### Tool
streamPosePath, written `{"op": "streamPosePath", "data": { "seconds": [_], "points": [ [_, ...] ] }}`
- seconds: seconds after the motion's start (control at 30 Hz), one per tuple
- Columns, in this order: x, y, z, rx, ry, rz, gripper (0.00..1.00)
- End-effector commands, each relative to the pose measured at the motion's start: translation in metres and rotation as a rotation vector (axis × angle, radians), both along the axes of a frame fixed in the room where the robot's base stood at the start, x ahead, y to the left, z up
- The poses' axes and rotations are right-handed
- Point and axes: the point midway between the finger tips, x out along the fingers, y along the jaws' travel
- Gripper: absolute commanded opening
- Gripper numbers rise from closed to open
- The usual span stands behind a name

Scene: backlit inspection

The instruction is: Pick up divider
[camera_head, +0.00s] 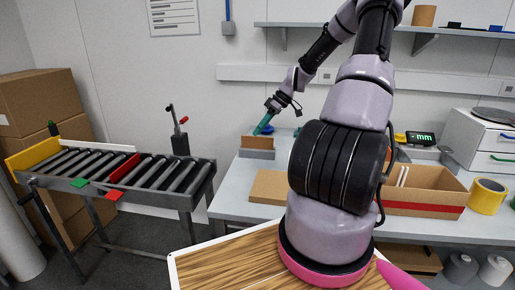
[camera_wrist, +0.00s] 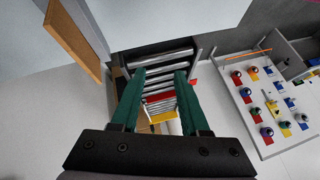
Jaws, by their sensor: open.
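No part is plainly marked as the divider, and I cannot tell which piece it is. Thin pale upright panels (camera_head: 402,176) show at the left end of an open cardboard carton (camera_head: 440,184) on the bench, partly hidden by my arm. My gripper (camera_head: 262,126) has teal fingers and is over the left end of the bench, near a small grey-fronted box (camera_head: 257,153), well left of the carton. In the wrist view my gripper (camera_wrist: 160,78) is open, with nothing held between its fingers. The roller conveyor shows beyond them.
The roller conveyor (camera_head: 130,172) with a red crossbar stands at the left. A flat cardboard piece (camera_head: 268,187) lies on the bench (camera_head: 232,203). Yellow tape (camera_head: 487,196) is right of the carton. A shelf (camera_head: 300,24) overhangs the bench. A tray (camera_wrist: 256,128) holds several small items.

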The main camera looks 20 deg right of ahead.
Motion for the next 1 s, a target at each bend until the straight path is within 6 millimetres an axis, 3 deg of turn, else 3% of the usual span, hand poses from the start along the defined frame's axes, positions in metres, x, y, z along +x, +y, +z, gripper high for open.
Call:
{"op": "streamPosePath", "data": {
  "seconds": [0.03,0.2,0.4,0.53,0.67,1.0],
  "points": [
    [0.006,-0.013,-0.014,0.060,-0.046,0.006,0.45],
    [0.028,-0.051,-0.039,0.204,-0.262,0.029,0.45],
    [0.043,-0.096,-0.053,0.283,-0.495,0.001,0.45],
    [0.046,-0.114,-0.057,0.297,-0.581,-0.018,0.45],
    [0.051,-0.114,-0.060,0.303,-0.613,-0.022,0.45],
    [0.075,-0.080,-0.078,0.301,-0.613,-0.022,0.45]
  ]
}}
